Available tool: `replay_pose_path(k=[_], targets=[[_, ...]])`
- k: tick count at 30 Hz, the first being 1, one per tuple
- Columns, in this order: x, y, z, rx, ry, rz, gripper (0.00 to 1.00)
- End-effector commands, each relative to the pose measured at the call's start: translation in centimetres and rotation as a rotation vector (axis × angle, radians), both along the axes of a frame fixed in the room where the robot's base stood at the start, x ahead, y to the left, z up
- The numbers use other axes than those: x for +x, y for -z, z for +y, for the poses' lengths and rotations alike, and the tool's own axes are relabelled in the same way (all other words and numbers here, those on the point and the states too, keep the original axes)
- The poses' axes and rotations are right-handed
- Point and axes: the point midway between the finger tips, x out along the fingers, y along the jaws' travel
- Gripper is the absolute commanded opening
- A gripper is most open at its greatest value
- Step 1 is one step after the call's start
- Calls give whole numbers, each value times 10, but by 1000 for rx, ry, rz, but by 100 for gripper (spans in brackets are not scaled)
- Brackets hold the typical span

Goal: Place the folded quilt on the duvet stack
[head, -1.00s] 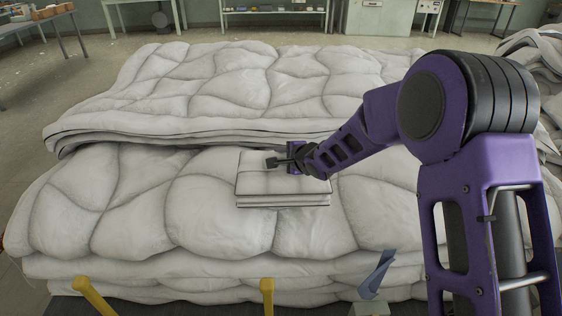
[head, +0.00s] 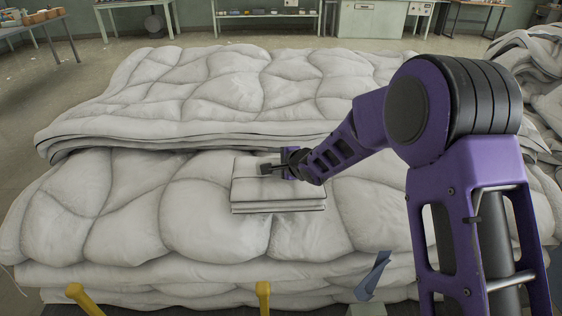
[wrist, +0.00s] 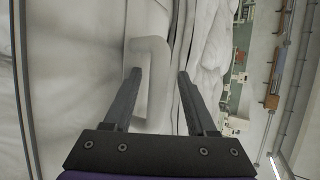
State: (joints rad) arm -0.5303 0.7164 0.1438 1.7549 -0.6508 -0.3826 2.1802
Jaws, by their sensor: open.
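The folded quilt (head: 278,198) is a small, flat, white square with dark piped edges. It lies on top of the front part of the white duvet stack (head: 110,205). Pale fabric shows between and beyond the fingers, with nothing clearly clamped. Whether the fingertips touch the quilt I cannot tell.
A higher folded layer of duvet (head: 230,85) lies behind the quilt. Another duvet heap (head: 530,75) is at the right. Yellow posts (head: 262,296) and a blue piece (head: 372,275) stand along the front edge. Tables and shelves line the far wall.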

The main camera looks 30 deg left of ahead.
Motion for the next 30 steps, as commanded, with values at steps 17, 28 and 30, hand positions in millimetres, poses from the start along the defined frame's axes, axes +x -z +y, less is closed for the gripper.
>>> replay_pose_path(k=[17, 28, 30], targets=[[-51, -57, -76, 2, 2, 0, 57], [-58, -61, -83, 1, -1, 0, 57], [-58, -61, -83, 2, 0, 0, 57]])
